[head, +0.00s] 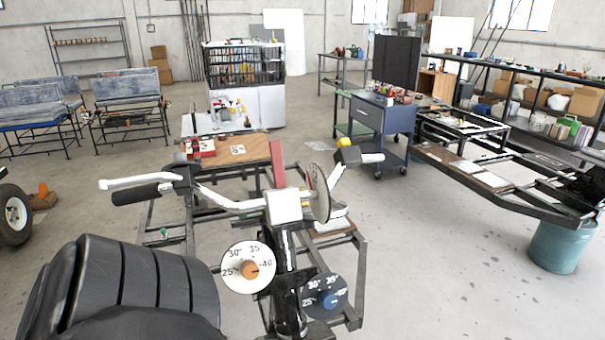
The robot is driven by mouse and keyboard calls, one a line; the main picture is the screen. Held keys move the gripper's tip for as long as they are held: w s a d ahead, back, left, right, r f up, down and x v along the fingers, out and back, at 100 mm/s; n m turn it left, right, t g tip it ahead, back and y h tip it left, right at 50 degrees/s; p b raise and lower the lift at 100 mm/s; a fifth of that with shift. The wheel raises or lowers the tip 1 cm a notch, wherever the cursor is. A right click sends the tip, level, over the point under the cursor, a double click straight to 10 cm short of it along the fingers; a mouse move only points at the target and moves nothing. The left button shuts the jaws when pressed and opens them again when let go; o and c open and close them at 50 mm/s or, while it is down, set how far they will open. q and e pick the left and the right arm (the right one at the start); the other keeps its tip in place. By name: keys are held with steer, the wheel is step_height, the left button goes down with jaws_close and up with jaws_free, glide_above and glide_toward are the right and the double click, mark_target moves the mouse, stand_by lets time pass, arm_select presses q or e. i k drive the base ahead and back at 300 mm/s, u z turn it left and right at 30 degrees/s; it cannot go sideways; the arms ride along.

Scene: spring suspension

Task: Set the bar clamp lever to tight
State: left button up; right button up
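A handlebar (228,203) crosses the middle of the view, with a black grip (136,194) and a white hand lever (135,183) at its left end. A white block (283,206) sits at the bar's middle, on top of a black column. A red upright piece (277,163) shows just behind the block. I cannot tell for sure which part is the bar clamp lever, and no "tight" mark is readable. Neither of my grippers is in view.
A white dial (236,281) with an orange knob and a dark dial (313,306) with a blue knob flank the column. A round disc (319,193) stands right of the block. A black ribbed body (120,285) fills the lower left. A tool cart (376,125) stands behind.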

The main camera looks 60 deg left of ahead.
mark_target(275, 146)
steer(key=z, duration=0.4)
steer(key=i, duration=1)
steer(key=u, duration=3.5)
steer(key=i, duration=0.5)
steer(key=u, duration=0.05)
steer(key=k, duration=1)
steer(key=u, duration=0.7)
steer(key=i, duration=0.35)
steer(key=z, duration=0.1)
